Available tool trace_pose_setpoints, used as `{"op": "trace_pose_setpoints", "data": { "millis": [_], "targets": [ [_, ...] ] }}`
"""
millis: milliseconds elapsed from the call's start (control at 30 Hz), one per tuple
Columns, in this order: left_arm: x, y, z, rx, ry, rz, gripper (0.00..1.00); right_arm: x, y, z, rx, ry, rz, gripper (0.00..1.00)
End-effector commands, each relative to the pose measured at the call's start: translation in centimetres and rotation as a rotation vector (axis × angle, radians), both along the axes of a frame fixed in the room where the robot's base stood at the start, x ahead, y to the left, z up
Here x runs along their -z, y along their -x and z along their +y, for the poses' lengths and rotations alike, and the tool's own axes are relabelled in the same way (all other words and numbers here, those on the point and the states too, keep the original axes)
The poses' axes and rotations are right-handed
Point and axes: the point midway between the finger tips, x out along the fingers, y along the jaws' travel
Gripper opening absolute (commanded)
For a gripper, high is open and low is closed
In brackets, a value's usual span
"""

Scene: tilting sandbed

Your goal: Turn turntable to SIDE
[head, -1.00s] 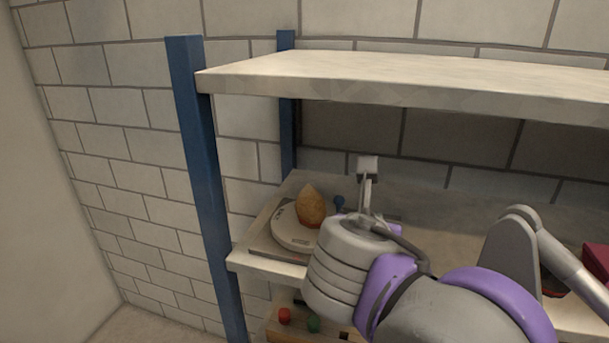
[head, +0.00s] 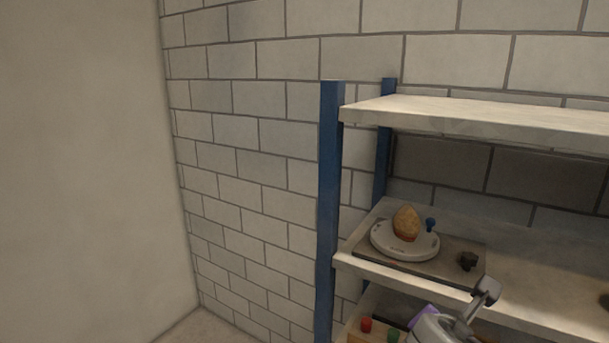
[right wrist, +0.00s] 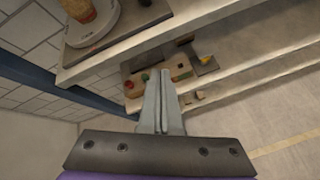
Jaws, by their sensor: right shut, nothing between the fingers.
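The turntable (head: 404,243) is a round white disc on a flat grey-brown base board (head: 455,262), on the middle shelf at its left end. An orange-brown pear-shaped object (head: 407,223) stands on the disc. A blue knob (head: 430,224) stands at the disc's right rim. The disc also shows at the top left of the right wrist view (right wrist: 93,27). My left gripper is not in view.
The blue shelf post (head: 331,200) stands just left of the turntable, and the upper shelf (head: 480,118) overhangs it. A small dark object (head: 467,261) sits on the board's right part. Below is a wooden box (head: 358,336) with red and green knobs.

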Motion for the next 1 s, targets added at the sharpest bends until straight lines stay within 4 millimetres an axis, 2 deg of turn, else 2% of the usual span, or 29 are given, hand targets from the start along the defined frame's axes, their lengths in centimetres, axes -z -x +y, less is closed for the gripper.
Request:
{"op": "trace_pose_setpoints", "data": {
  "millis": [33,167,300,400,500,600,700,1000],
  "targets": [
    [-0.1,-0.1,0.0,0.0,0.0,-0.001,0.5,2.6,0.5,-0.2,0.087,-0.127,-0.028,0.0],
    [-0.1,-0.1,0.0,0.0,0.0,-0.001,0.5,10.1,2.4,-0.1,0.377,-0.519,-0.119,0.0],
    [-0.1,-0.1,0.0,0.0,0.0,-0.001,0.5,18.6,5.3,0.9,0.786,-0.976,-0.228,0.0],
    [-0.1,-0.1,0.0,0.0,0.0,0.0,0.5,23.4,7.3,2.0,1.075,-1.25,-0.296,0.0],
    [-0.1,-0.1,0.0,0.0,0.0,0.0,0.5,26.6,8.7,3.0,1.308,-1.446,-0.341,0.0],
    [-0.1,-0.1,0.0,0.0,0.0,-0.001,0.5,28.4,9.7,3.7,1.459,-1.562,-0.366,0.0],
    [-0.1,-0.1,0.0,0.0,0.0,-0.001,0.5,29.1,10.1,4.0,1.528,-1.613,-0.376,0.0],
    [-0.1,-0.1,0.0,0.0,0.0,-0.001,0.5,29.1,10.1,4.1,1.541,-1.621,-0.378,0.0]
  ]
}}
